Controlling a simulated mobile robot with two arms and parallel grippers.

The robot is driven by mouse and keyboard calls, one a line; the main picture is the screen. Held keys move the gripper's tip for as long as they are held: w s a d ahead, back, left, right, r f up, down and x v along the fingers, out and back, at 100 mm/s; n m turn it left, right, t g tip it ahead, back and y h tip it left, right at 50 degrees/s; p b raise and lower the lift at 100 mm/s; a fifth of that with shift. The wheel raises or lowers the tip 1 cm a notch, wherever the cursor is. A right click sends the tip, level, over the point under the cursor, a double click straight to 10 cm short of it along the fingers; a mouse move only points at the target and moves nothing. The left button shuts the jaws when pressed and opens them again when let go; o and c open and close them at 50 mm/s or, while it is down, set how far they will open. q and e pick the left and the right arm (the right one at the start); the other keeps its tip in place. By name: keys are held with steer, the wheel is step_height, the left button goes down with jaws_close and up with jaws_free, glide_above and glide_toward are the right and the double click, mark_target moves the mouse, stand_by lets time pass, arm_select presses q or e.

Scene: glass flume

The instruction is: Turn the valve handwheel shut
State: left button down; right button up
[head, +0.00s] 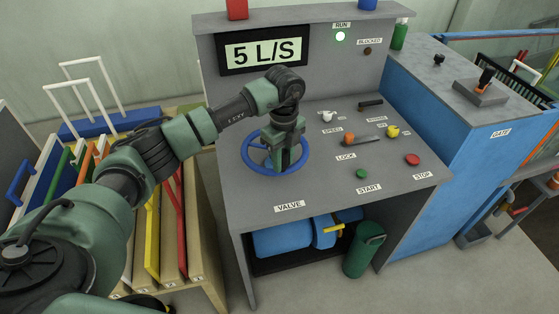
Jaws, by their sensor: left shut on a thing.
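The valve handwheel (308,153) is a blue ring lying flat on the grey console top, behind the VALVE label (289,206). My left gripper (284,163) points down over the wheel and is shut on it, near the middle; the fingers hide part of the wheel and its hub. The display (264,51) above the wheel reads 5 L/S. A lamp (340,36) under the RUN label glows pale green, and the BLOCKED lamp (367,51) is dark. My right gripper is not in view.
To the wheel's right are an orange-ended lever (350,141), a yellow knob (392,131), a green START button (362,174) and a red STOP button (412,159). A rack with coloured panels (152,235) stands left. A blue cabinet (430,130) stands right.

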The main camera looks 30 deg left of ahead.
arm_select(q)
steer(key=shift+w+r, duration=0.15)
steer(key=shift+w, duration=0.05)
steer(key=c, duration=1.1)
jaws_free()
steer(key=shift+d, duration=0.1)
steer(key=shift+w, duration=0.1)
step_height(320, 180, up, 7)
steer(key=shift+f+b, duration=0.15)
steer(key=shift+b, duration=1.05)
steer(key=shift+r, duration=0.45)
